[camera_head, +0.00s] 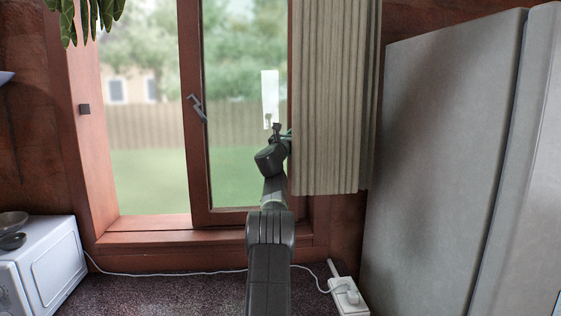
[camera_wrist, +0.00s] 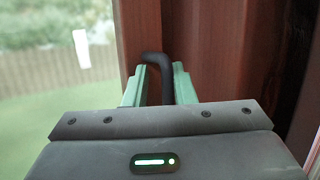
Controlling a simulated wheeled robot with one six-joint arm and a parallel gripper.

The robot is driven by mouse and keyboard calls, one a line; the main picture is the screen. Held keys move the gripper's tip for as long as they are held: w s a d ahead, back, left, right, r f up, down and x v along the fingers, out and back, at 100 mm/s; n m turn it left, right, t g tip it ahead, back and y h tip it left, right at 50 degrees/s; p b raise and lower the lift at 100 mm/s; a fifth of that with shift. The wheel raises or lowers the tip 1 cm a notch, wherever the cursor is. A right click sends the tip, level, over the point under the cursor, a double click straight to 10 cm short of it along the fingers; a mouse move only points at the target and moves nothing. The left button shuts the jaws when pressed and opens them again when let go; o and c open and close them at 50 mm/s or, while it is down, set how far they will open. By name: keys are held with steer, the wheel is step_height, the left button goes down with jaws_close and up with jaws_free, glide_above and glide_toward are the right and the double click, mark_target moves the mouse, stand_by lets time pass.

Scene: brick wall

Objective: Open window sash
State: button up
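The wooden window sash (camera_head: 197,165) stands in a red-brown frame in the head view, with a grey handle (camera_head: 198,108) on its left stile. My gripper (camera_head: 285,137) is further right at the window, partly hidden by the curtain. In the wrist view, the green fingers of my gripper (camera_wrist: 160,85) stand apart on either side of a dark bent handle (camera_wrist: 164,78). The handle is nearer the right finger, and a gap shows on its left. Red-brown wood (camera_wrist: 220,60) is behind it. Contact cannot be told.
A pleated beige curtain (camera_head: 330,95) hangs close to my gripper on the right. A tall grey cabinet or fridge (camera_head: 440,150) stands further right. A white appliance (camera_head: 50,265) is at lower left. A white cable and power strip (camera_head: 346,295) lie on the dark counter (camera_head: 180,290).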

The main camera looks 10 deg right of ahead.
steer(key=f+b+v, duration=0.2)
steer(key=b+v, duration=1.2)
steer(key=b, duration=0.4)
stand_by(1.0)
steer(key=shift+w+d+f, duration=0.1)
steer(key=shift+w, duration=0.05)
steer(key=shift+f, duration=0.1)
